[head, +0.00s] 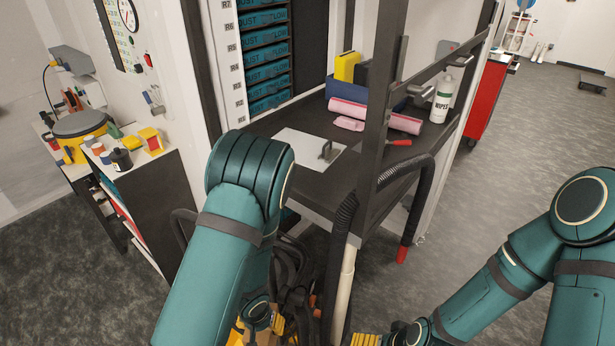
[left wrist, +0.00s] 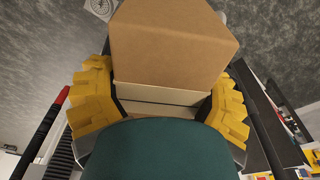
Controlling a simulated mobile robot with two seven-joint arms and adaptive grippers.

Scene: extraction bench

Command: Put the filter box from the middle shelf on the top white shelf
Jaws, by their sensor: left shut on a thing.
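A plain brown cardboard box (left wrist: 172,45) fills the top middle of the left wrist view, with a paler band on its near side; no label shows to confirm it as the filter box. The yellow fingers of my left gripper (left wrist: 163,105) are shut on it from both sides. In the head view my left gripper (head: 258,325) is at the bottom edge, mostly behind my arm, and the box cannot be made out. My right gripper (head: 365,340) shows only yellow finger parts at the bottom edge. A white-topped shelf unit (head: 168,165) stands at the left.
Jars and a yellow-red pack (head: 151,141) stand on the white top. A dark bench (head: 300,190) holds a white plate, pink rolls and a wipes bottle (head: 442,98). A dark post (head: 380,110) and black hoses (head: 340,225) stand close to my arms. Floor is open at right.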

